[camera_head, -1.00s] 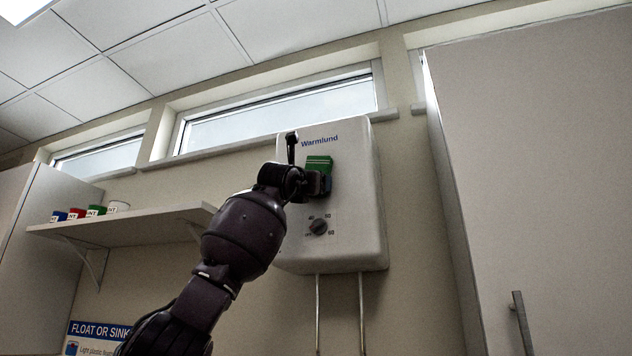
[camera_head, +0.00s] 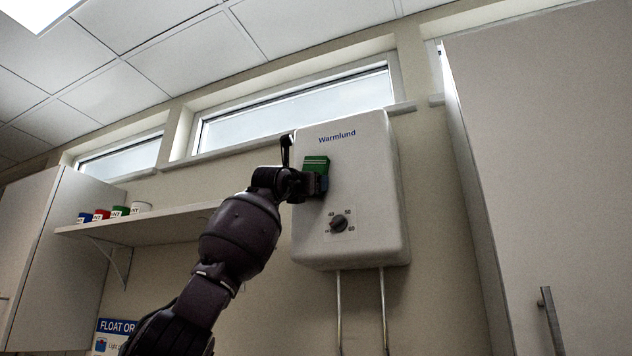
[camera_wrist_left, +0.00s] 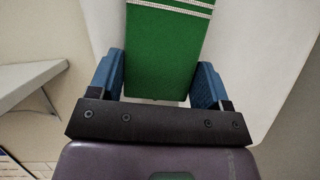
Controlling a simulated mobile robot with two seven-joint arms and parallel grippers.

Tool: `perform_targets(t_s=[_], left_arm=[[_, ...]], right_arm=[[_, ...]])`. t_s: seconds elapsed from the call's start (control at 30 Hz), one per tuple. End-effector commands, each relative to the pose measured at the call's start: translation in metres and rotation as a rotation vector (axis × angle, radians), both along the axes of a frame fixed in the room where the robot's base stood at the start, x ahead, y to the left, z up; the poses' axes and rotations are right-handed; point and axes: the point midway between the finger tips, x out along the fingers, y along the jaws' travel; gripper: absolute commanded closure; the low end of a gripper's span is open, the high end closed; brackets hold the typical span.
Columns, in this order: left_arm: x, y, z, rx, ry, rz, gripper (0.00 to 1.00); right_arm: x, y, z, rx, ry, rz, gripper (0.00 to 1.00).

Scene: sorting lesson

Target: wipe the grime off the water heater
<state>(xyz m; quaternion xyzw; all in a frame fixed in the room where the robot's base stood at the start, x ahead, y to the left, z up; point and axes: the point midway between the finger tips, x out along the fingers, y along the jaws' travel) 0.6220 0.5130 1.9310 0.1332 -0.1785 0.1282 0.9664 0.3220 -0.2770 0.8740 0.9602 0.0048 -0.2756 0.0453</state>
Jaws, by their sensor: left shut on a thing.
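The water heater (camera_head: 370,190) is a white box on the wall with a blue "Warmlund" label and a dark dial (camera_head: 338,223) low on its front. My left gripper (camera_head: 318,184) is shut on a green block (camera_head: 316,163), which looks like a sponge, in front of the heater's left part, below and left of the label. In the left wrist view the green block (camera_wrist_left: 168,50) sits between the blue fingers, with pale stripes at its far end. I cannot tell whether it touches the heater. No grime stands out on the visible front; my arm hides part of the left edge. My right gripper is not in view.
A wall shelf (camera_head: 170,225) with several small paint pots (camera_head: 120,212) is left of my arm. A tall cabinet (camera_head: 540,150) with a handle stands close on the right. Two pipes (camera_head: 339,305) run down below the heater. Windows (camera_head: 295,110) are above.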

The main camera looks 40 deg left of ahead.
Motion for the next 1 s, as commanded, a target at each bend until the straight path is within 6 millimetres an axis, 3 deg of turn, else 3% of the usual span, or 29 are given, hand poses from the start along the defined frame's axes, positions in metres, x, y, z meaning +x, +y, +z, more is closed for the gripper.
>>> perform_targets(t_s=[0.47, 1.0], left_arm=[[-0.005, 0.006, -0.001, 0.0, 0.0, 0.0, 0.55], [-0.046, -0.007, -0.001, 0.001, -0.002, 0.0, 0.55]], right_arm=[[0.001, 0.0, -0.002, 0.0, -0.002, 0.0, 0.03], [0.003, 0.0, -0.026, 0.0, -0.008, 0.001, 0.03]])
